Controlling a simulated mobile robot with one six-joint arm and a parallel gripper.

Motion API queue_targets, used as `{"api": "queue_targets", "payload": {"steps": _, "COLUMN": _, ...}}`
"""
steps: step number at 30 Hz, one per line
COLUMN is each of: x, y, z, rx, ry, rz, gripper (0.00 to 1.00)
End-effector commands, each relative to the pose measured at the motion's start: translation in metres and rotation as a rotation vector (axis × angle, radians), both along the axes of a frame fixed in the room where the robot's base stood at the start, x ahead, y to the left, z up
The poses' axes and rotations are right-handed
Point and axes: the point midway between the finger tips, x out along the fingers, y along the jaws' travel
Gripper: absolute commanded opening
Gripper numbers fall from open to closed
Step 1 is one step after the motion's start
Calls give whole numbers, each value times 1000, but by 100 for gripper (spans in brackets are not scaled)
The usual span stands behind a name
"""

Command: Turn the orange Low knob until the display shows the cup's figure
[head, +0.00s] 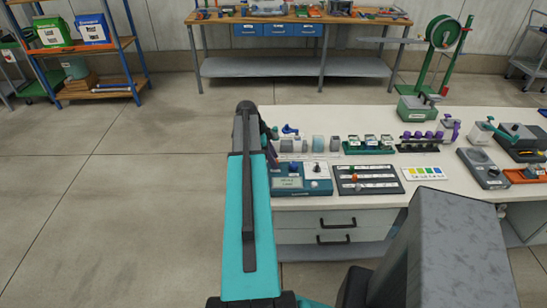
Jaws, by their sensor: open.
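A teal-blue meter box (313,187) stands at the bench's near left, with a small pale display (288,183) whose figures are too small to read. A blue knob (294,168) and a dark-pointer dial on a white plate (316,169) show on it. I cannot make out an orange knob on this box; its left part is partly covered by my arm. Small grey and white cups (318,144) stand behind it; no figure on them is legible. My gripper (270,150) shows only in part as dark pieces beside my teal arm, near the box's left back edge, apparently empty.
A dark panel (385,187) with pale strips and a small orange piece (355,178) lies right of the box. A colour chart (424,173), green rack (369,147) and purple-topped manifold (420,147) crowd the white bench (440,202). Floor to the left is clear.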

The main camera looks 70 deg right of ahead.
Motion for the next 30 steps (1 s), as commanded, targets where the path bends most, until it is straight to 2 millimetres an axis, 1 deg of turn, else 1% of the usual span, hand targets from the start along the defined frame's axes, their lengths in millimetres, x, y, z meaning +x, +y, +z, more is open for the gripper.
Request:
{"api": "queue_targets", "payload": {"steps": 5, "x": 0, "y": 0, "z": 0, "rx": 0, "ry": 0, "rz": 0, "gripper": 41}}
{"api": "queue_targets", "payload": {"steps": 12, "x": 0, "y": 0, "z": 0, "rx": 0, "ry": 0, "rz": 0, "gripper": 0}}
{"api": "queue_targets", "payload": {"steps": 13, "x": 0, "y": -6, "z": 0, "rx": 0, "ry": 0, "rz": -2, "gripper": 0}}
{"api": "queue_targets", "payload": {"steps": 15, "x": -1, "y": -2, "z": 0, "rx": -1, "ry": 0, "rz": -1, "gripper": 0}}
{"api": "queue_targets", "payload": {"steps": 23, "x": -1, "y": 0, "z": 0, "rx": -3, "ry": 0, "rz": 32, "gripper": 0}}
{"api": "queue_targets", "payload": {"steps": 30, "x": -2, "y": 1, "z": -1, "rx": -5, "ry": -1, "rz": 134, "gripper": 0}}
